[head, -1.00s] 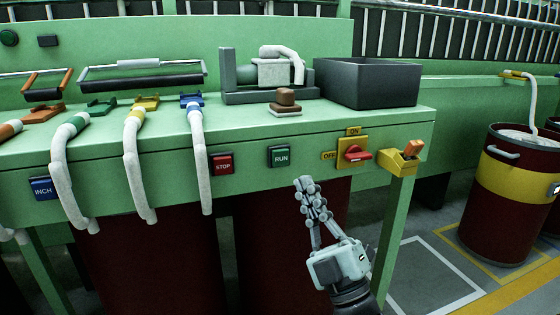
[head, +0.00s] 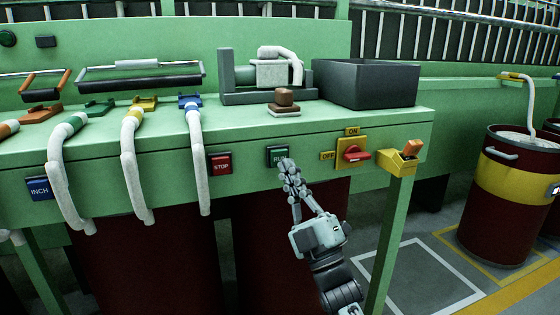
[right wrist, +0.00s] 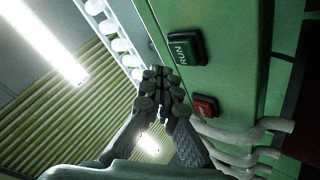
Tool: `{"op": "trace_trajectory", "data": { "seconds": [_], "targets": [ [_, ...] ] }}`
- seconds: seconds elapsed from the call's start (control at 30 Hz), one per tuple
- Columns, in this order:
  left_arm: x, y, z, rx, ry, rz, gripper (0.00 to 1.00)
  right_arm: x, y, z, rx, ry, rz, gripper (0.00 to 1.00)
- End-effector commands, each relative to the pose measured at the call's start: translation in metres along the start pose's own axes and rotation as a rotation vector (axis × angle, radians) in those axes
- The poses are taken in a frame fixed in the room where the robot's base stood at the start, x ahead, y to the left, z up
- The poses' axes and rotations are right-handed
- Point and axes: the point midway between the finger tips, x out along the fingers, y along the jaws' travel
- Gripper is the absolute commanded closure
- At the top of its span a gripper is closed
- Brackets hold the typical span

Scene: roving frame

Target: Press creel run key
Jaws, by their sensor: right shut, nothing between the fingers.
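The green RUN key (head: 278,156) sits on the front face of the green machine, between the red STOP key (head: 219,163) and the red rotary switch. My right gripper (head: 286,165) is shut and empty, its fingertips just in front of the RUN key and covering part of its label. In the right wrist view the RUN key (right wrist: 187,48) is fully visible, right of and above the shut fingertips (right wrist: 160,75). A gap shows between them there; I cannot tell touch from the head view. The STOP key (right wrist: 205,106) is below it. My left gripper is not in view.
The red rotary switch (head: 352,153) on its yellow plate and a yellow bracket (head: 398,162) are right of the key. White hoses (head: 198,160) hang over the machine's edge on the left. A blue INCH key (head: 39,188) is farther left. A maroon drum (head: 509,215) stands right.

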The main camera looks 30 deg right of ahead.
Motion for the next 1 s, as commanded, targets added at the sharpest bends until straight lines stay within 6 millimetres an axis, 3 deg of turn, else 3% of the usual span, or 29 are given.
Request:
{"op": "trace_trajectory", "data": {
  "seconds": [0.23, 1.0],
  "targets": [
    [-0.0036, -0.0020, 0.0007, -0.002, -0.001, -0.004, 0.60, 0.0089, -0.0059, 0.0060, 0.000, 0.001, 0.000, 1.00],
    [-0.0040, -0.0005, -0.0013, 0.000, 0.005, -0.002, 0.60, 0.0089, -0.0061, 0.0062, 0.000, 0.000, 0.000, 1.00]
  ]
}}
